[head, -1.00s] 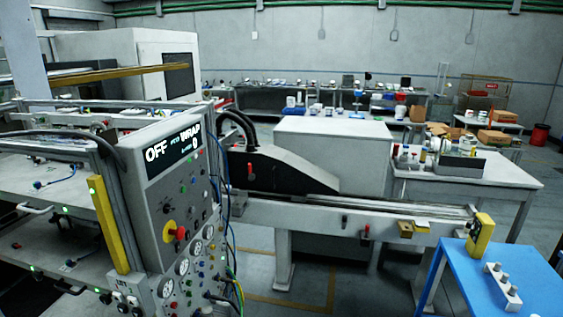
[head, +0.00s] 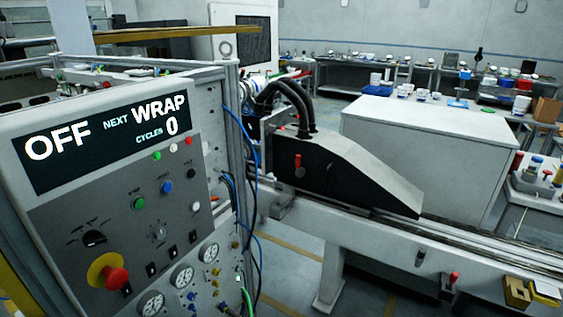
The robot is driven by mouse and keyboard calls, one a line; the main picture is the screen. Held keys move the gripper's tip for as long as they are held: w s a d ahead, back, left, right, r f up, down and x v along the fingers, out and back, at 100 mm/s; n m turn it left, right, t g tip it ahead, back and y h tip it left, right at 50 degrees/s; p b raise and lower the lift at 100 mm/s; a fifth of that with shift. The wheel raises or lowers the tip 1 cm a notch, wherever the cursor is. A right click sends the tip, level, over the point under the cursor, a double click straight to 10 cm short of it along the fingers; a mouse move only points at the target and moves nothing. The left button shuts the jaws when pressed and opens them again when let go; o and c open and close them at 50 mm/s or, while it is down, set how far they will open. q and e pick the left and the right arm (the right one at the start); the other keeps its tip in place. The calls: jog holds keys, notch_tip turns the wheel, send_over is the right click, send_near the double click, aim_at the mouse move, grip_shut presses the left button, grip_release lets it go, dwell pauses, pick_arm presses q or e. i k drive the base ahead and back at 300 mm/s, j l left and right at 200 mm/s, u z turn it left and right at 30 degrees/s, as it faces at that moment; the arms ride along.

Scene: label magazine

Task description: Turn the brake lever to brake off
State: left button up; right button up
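A red-handled lever (head: 298,165) stands upright on the side of the black sloped housing (head: 345,175), right of the control panel. A second small red-topped lever (head: 453,279) sits on the front of the long rail, lower right. I cannot tell from markings which one is the brake lever. The control panel (head: 190,205) at left has a display (head: 105,135) reading "OFF", "NEXT WRAP", "CYCLES 0". Neither of my grippers is in view.
A red emergency knob on a yellow base (head: 112,276), coloured buttons and gauges are on the panel. Cables (head: 255,150) hang along its right edge. The long rail (head: 385,240) runs to the lower right. A white cabinet (head: 430,130) stands behind it.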

aim_at(298, 165)
jog(key=i+l+u, duration=0.15)
jog(key=i+l+z, duration=0.3)
jog(key=i, duration=0.35)
jog(key=l, duration=0.1)
